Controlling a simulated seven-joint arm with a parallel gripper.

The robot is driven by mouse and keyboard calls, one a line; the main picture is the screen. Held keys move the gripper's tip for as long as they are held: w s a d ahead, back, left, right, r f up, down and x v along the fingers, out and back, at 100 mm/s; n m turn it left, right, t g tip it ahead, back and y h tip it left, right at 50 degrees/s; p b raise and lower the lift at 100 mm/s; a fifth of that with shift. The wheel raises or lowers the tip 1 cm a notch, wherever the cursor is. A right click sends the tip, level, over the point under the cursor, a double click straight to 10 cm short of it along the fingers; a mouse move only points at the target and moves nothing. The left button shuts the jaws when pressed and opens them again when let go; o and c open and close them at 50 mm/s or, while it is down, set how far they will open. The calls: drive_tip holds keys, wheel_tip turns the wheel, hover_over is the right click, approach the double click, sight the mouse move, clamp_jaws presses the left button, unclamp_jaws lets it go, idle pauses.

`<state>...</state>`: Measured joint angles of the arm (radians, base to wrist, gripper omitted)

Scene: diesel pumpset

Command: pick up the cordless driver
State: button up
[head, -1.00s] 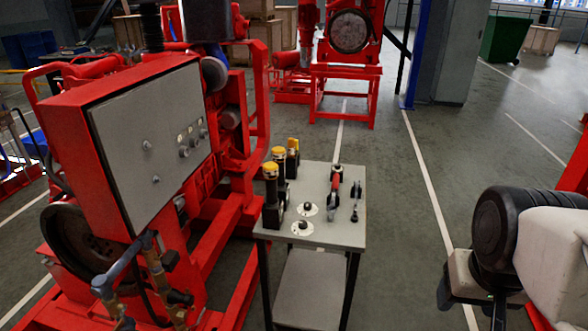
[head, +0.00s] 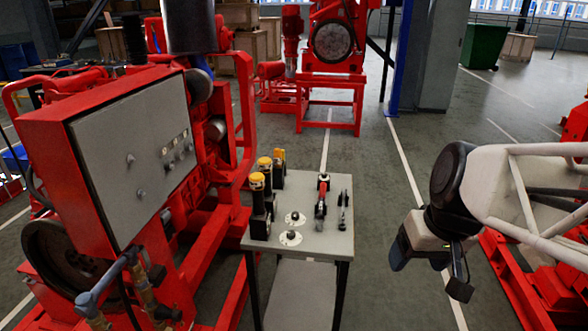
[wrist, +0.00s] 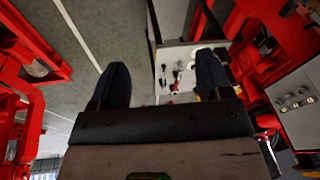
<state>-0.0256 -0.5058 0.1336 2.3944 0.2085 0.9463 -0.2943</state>
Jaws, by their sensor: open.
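On a small grey-topped table (head: 335,243), several upright black tools with yellow tops stand along the left side. The front one (head: 258,208), the middle one (head: 268,188) and the back one (head: 279,168) stand close together. They look like drivers on wide feet, but I cannot tell which is the cordless driver. My gripper (head: 430,272) is open and empty, to the right of the table and apart from it. In the wrist view, the open fingers (wrist: 163,75) frame the distant table top and its small, unclear items.
A red-handled tool (head: 321,198), thin dark tools (head: 343,210) and two white discs with black knobs (head: 291,237) share the table top. A red engine with a grey panel (head: 135,155) stands close on the left. Floor between table and gripper is clear.

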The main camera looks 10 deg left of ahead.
drive_tip(key=w+a+f+n+y, duration=0.1)
drive_tip(key=w+a+n+y, duration=0.15)
drive_tip(key=w+a, duration=0.55)
drive_tip(key=w+a+f+n+g+y, duration=0.1)
drive_tip(key=w+a+f+n+y, duration=0.2)
drive_tip(key=w, duration=0.8)
drive_tip(key=w+a+n+y, duration=0.1)
drive_tip(key=w+a+n, duration=0.2)
drive_tip(key=w+a, duration=0.55)
drive_tip(key=n+t+y, duration=0.2)
drive_tip(key=n+y, duration=0.3)
approach(266, 187)
wheel_tip(266, 187, down, 2)
drive_tip(key=w+a, duration=0.2)
drive_tip(key=a, duration=0.1)
drive_tip(key=shift+d+m, duration=0.15)
drive_tip(key=shift+m, duration=0.1)
drive_tip(key=shift+h+x, duration=0.25)
drive_tip(key=shift+x, duration=1.05)
drive_tip(key=shift+x, duration=2.55)
